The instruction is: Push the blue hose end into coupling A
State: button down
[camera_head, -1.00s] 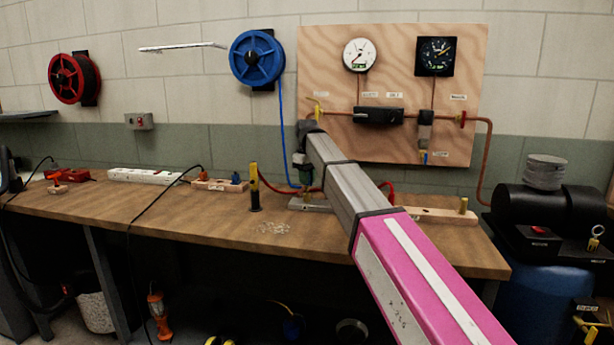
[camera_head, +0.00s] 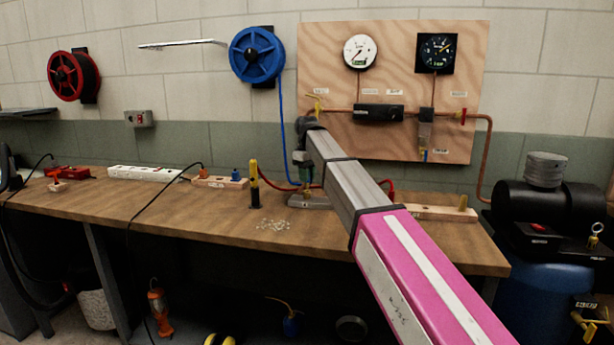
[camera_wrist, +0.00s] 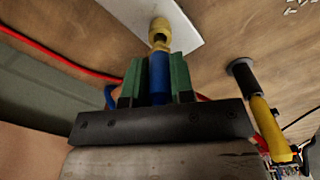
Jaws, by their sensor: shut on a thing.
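The blue hose end (camera_wrist: 159,78) is a blue cylinder between the green fingers of my gripper (camera_wrist: 157,82) in the wrist view. The fingers are shut on it. A brass piece (camera_wrist: 160,30) stands in line beyond it, over a pale plate (camera_wrist: 150,12). The two look lined up and touching or nearly so. I cannot tell where the hose tip ends and the coupling begins, or read any letter A. In the head view my gripper (camera_head: 305,188) is low over the grey plate (camera_head: 318,203), and the blue hose (camera_head: 283,125) runs up to the blue reel (camera_head: 257,56).
A yellow-and-black upright tool (camera_head: 254,184) stands left of my gripper. Small loose pieces (camera_head: 272,224) lie in front of it on the bench (camera_head: 180,222). A wooden block (camera_head: 435,213) sits to the right, and a red hose (camera_wrist: 55,58) runs nearby. A gauge panel (camera_head: 330,60) is behind.

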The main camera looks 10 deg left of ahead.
jog(key=shift+f, duration=1.45)
dwell(0.3)
jog(key=c, duration=0.9)
grip_release()
jog(key=shift+r, duration=2.55)
jog(key=shift+d, duration=0.1)
